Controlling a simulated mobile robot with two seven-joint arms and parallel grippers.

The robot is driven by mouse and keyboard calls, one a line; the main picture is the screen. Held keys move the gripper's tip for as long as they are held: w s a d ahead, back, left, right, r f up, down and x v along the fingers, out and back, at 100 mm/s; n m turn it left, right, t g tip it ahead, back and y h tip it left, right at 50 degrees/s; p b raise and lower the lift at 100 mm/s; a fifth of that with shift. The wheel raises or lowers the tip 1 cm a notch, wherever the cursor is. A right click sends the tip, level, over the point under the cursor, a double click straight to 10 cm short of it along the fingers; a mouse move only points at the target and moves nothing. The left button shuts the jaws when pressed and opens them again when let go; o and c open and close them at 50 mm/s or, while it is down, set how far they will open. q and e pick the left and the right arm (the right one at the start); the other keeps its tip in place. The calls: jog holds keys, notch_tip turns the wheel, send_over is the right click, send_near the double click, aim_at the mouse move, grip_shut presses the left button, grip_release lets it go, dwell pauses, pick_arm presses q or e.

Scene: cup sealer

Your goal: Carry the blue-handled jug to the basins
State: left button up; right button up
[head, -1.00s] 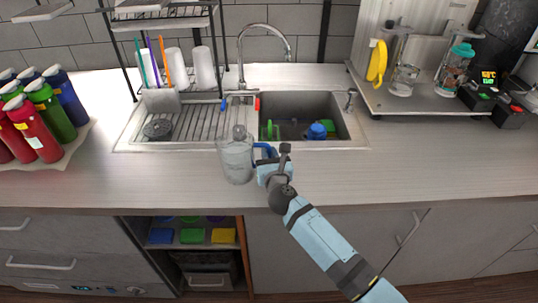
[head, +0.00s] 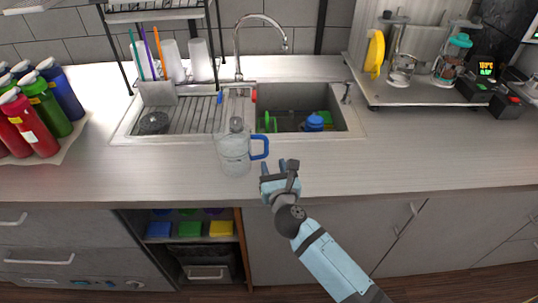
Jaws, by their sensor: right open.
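The clear jug with a blue handle (head: 234,154) stands upright on the counter at the front edge of the sink, its handle pointing right. The basins are set in the counter behind it: a deep basin (head: 336,124) on the right and a ribbed drainer section (head: 196,118) on the left. My right gripper (head: 279,172) is open and empty, to the right of the jug and a little nearer the counter's front edge, apart from the handle. My left gripper is not in view.
A blue item (head: 314,122) and green items lie in the right basin. A faucet (head: 238,50) rises behind the sink. Several coloured bottles (head: 40,105) stand at left. A raised tray (head: 420,97) with jars stands at right.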

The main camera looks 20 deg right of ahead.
jog(key=s, duration=0.3)
jog(key=shift+a, duration=0.15)
jog(key=s+f+m+g+y, duration=0.2)
jog(key=s+f+m+g, duration=0.1)
jog(key=s+f+m, duration=0.5)
jog(key=s+d+f+m+g+y, duration=0.1)
jog(key=s+f+m+g, duration=0.3)
jog(key=m, duration=1.9)
jog(key=s+f+y, duration=0.1)
jog(key=s+f, duration=0.4)
jog(key=s, duration=0.5)
jog(key=shift+s+d+f+y, duration=0.15)
jog(key=shift+s+f+y, duration=0.1)
jog(key=shift+y, duration=0.15)
notch_tip(320, 180, up, 2)
jog(key=shift+d+r+m+p, duration=0.2)
jog(key=shift+m+p, duration=0.1)
jog(key=shift+p, duration=0.85)
